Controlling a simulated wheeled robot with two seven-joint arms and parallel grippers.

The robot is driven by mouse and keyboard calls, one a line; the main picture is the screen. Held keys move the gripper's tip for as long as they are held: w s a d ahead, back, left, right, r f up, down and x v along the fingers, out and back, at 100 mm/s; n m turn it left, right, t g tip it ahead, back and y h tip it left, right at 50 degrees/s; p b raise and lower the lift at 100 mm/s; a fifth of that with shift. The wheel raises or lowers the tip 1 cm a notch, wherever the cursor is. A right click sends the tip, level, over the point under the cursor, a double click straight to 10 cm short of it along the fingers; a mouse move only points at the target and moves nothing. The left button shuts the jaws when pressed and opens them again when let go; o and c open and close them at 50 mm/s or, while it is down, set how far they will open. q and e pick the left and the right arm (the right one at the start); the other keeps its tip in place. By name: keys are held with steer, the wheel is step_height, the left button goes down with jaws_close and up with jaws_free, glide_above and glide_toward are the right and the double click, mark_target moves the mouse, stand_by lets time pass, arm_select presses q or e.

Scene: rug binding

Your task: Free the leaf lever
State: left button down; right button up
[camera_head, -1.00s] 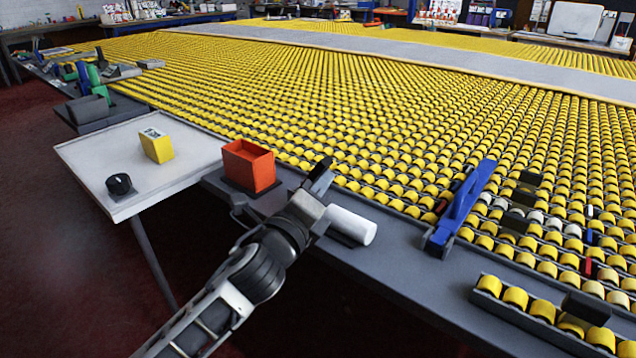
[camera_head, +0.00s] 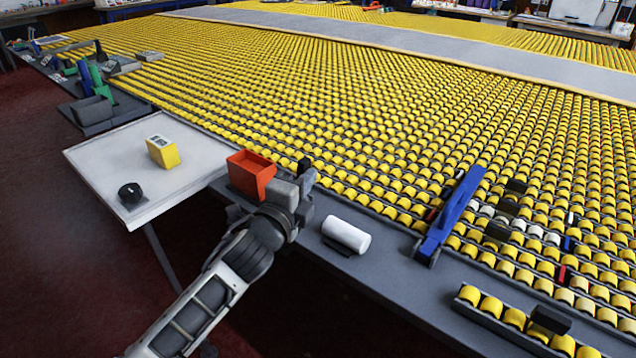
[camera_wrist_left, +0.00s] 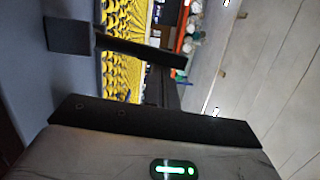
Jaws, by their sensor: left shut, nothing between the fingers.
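A long blue bar (camera_head: 452,214), which may be the leaf lever, stands tilted at the front edge of the yellow roller bed, right of centre. Its lower end rests on the grey front rail; I cannot tell what holds it. My left gripper (camera_head: 304,172) is shut and empty, above the rail just right of the orange open box (camera_head: 251,174). It is well to the left of the blue bar and apart from it. In the left wrist view dark gripper parts cross the picture, with yellow rollers behind. My right gripper is not in view.
A white roll (camera_head: 346,236) lies on the rail between my left gripper and the blue bar. A side table (camera_head: 95,160) holds a yellow block (camera_head: 163,152) and a black knob (camera_head: 130,194). Dark blocks (camera_head: 497,231) and a short roller strip (camera_head: 515,325) are at the right.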

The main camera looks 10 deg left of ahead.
arm_select(q)
steer(key=shift+w+a+r+n+p, duration=0.35)
steer(key=shift+a+r+n+p, duration=0.25)
steer(key=shift+a+n+p, duration=0.4)
steer(key=shift+n+g, duration=0.5)
steer(key=shift+n, duration=0.3)
steer(key=a+p, duration=0.1)
steer(key=w+a+p, duration=0.1)
steer(key=w+a+f+p, duration=0.1)
steer(key=shift+a, duration=0.3)
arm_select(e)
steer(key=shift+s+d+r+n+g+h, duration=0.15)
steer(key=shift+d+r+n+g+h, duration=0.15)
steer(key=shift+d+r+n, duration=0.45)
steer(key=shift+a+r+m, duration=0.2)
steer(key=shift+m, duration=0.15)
arm_select(q)
steer(key=shift+a, duration=0.1)
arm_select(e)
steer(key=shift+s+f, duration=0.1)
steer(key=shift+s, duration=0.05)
arm_select(q)
steer(key=shift+s, duration=0.1)
